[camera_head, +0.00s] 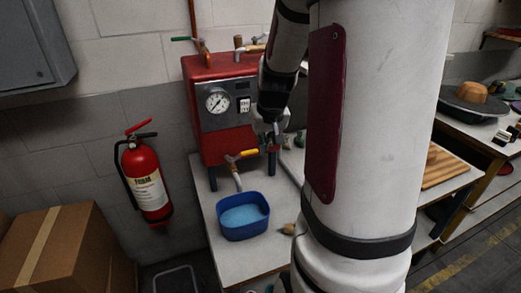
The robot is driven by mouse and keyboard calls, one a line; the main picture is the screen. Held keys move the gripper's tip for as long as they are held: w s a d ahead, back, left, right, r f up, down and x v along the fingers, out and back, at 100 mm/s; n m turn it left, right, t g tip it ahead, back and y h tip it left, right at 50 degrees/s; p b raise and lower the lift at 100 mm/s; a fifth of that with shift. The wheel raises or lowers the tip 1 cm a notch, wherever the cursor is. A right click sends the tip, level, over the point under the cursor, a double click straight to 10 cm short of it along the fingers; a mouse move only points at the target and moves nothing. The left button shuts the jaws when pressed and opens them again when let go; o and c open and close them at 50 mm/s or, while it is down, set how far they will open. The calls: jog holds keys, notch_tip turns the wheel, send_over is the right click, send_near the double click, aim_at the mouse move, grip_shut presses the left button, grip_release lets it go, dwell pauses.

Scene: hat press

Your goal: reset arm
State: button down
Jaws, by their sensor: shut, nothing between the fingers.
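My gripper (273,130) is in front of the right side of a red press machine (203,141), above the table. It looks small and dark, with the fingers pointing down and together, holding nothing. The machine has a round pressure gauge (217,101) on a grey panel and valve handles on top. A yellow-handled valve (241,155) with a spout hangs at its lower front, left of my gripper. My arm's large white link hides much of the table and whatever lies behind it.
A blue basin (243,228) stands on the pale table (217,203) below the spout. A red fire extinguisher (146,178) hangs on the wall at left. A cardboard box (70,250) fills the lower left. At right, a bench holds a tan hat form (470,92) and a slatted wooden board (440,166).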

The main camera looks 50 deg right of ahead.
jog(key=shift+s+r, duration=0.1)
jog(key=shift+r, duration=0.15)
jog(key=a+r+n, duration=0.2)
jog(key=a+r, duration=0.4)
jog(key=a, duration=0.4)
jog(key=s+a+r+n+t+y, duration=0.1)
jog(key=s+a+r+n, duration=0.1)
jog(key=s+a, duration=0.4)
jog(key=s+a+r+n+y, duration=0.1)
jog(key=s+a+r, duration=0.3)
jog(key=a, duration=0.7)
jog(key=s+n, duration=0.1)
jog(key=s, duration=0.1)
jog(key=shift+s+a+r+t, duration=0.25)
jog(key=shift+s+a+t, duration=0.05)
jog(key=shift+t, duration=0.1)
jog(key=shift+d, duration=0.1)
